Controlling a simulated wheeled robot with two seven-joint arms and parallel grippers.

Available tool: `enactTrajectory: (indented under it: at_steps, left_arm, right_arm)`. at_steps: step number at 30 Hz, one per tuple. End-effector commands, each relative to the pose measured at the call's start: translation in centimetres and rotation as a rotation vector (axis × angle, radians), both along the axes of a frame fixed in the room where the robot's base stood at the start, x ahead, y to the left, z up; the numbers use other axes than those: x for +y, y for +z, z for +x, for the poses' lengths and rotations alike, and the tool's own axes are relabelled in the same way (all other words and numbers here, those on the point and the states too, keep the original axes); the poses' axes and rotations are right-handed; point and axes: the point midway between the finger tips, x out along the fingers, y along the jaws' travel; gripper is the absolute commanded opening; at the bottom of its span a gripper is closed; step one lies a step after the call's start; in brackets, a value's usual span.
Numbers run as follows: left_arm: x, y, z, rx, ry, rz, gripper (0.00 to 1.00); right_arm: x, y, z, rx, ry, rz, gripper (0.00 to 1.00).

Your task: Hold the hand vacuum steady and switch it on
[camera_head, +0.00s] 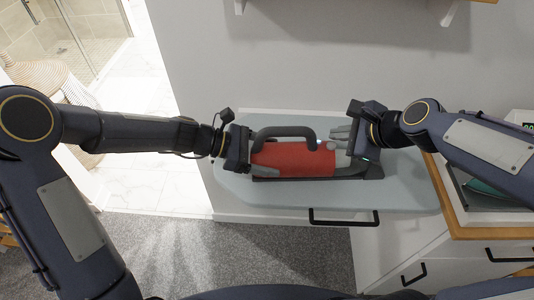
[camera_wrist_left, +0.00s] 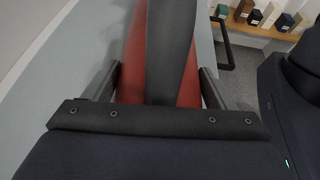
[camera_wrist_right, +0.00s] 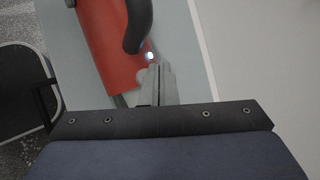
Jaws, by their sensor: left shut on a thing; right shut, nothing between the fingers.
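The red hand vacuum (camera_head: 292,158) with a dark looped handle (camera_head: 285,132) lies on the pale grey-blue top. My left gripper (camera_head: 250,150) is shut on its left end. In the left wrist view the fingers (camera_wrist_left: 158,85) stand either side of the red body (camera_wrist_left: 133,60) and the dark handle (camera_wrist_left: 170,50). My right gripper (camera_head: 338,135) is shut and empty at the vacuum's right end. In the right wrist view its closed fingertips (camera_wrist_right: 153,72) are close to a small bright light (camera_wrist_right: 150,56) beside the handle's end; contact cannot be told.
The pale top (camera_head: 405,185) has bare room around the vacuum, with a wall behind. A black drawer handle (camera_head: 343,222) is below its front edge. A wood-edged cabinet (camera_head: 440,190) stands at the right. Small boxes (camera_wrist_left: 270,15) line a shelf in the left wrist view.

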Motion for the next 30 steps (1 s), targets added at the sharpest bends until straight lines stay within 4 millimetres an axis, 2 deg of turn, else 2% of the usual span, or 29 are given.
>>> enactTrajectory:
  at_steps: [7, 24, 30]
  left_arm:
    - [0.0, 0.1, 0.0, 0.000, -0.001, -0.001, 0.25]
    - [0.0, 0.1, 0.0, 0.000, -0.001, -0.001, 0.25]
    - [0.0, 0.1, 0.0, 0.000, -0.001, -0.001, 0.25]
  right_arm:
    - [0.0, 0.5, 0.0, -0.002, 0.002, 0.001, 0.00]
    - [0.0, 5.8, 0.0, -0.002, 0.001, 0.001, 0.00]
    - [0.0, 6.0, 0.0, 0.000, 0.001, -0.001, 0.00]
